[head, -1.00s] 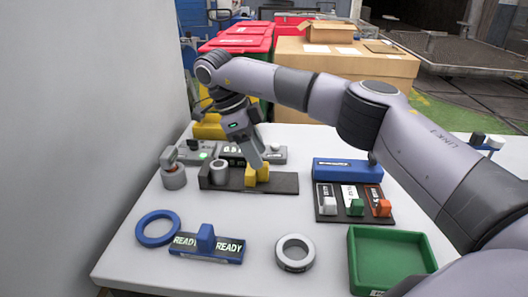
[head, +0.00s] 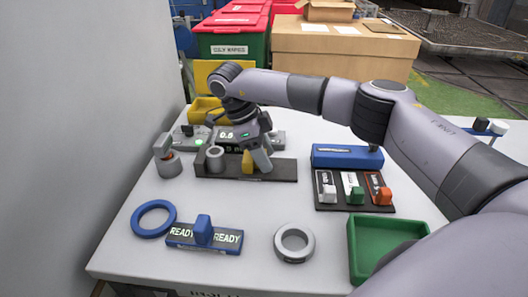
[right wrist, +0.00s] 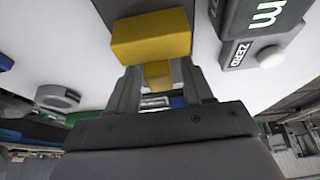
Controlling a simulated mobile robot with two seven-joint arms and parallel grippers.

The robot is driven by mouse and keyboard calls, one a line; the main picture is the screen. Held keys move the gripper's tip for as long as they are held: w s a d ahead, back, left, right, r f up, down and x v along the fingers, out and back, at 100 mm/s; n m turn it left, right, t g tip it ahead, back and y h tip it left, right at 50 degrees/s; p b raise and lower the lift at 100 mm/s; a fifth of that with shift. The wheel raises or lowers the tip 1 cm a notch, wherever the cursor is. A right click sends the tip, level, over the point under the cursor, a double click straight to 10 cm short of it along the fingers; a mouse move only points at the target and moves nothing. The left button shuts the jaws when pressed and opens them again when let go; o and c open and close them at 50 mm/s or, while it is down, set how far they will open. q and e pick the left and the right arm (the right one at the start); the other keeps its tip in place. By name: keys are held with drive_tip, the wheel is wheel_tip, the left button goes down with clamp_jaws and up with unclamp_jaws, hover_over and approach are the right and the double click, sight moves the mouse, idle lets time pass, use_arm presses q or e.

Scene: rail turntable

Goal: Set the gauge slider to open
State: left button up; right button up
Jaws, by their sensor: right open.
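The gauge slider is a yellow block (head: 248,163) on a dark base plate (head: 285,170) toward the back left of the table. A grey round post (head: 215,158) stands at the left on the same base. My right gripper (head: 259,160) is down at the yellow block, and its finger hides part of it. In the right wrist view the yellow block (right wrist: 150,38) is just ahead of my open fingers (right wrist: 160,75), with a lower yellow part between them. I cannot tell whether the fingers touch it. My left gripper is out of view.
Behind the base is a grey gauge with a display (head: 228,134); its ZERO button (right wrist: 271,57) shows in the right wrist view. A grey clamp-like piece (head: 168,160) stands left. Blue ring (head: 154,219), READY switch (head: 204,236), grey ring (head: 294,243) and green tray (head: 355,255) lie nearer.

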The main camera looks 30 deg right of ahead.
sight(290, 168)
clamp_jaws()
drive_tip(key=shift+s+d+r+p, duration=0.1)
drive_tip(key=shift+s+d+p, duration=0.2)
drive_tip(key=shift+s+d, duration=0.25)
drive_tip(key=shift+s+d+r+p, duration=0.1)
drive_tip(key=shift+s+d+p, duration=0.25)
drive_tip(key=shift+d, duration=0.4)
drive_tip(key=shift+s+d+f, duration=0.15)
drive_tip(key=shift+s+d, duration=0.15)
drive_tip(key=shift+d, duration=0.1)
unclamp_jaws()
drive_tip(key=shift+s+d, duration=0.1)
drive_tip(key=shift+s, duration=0.05)
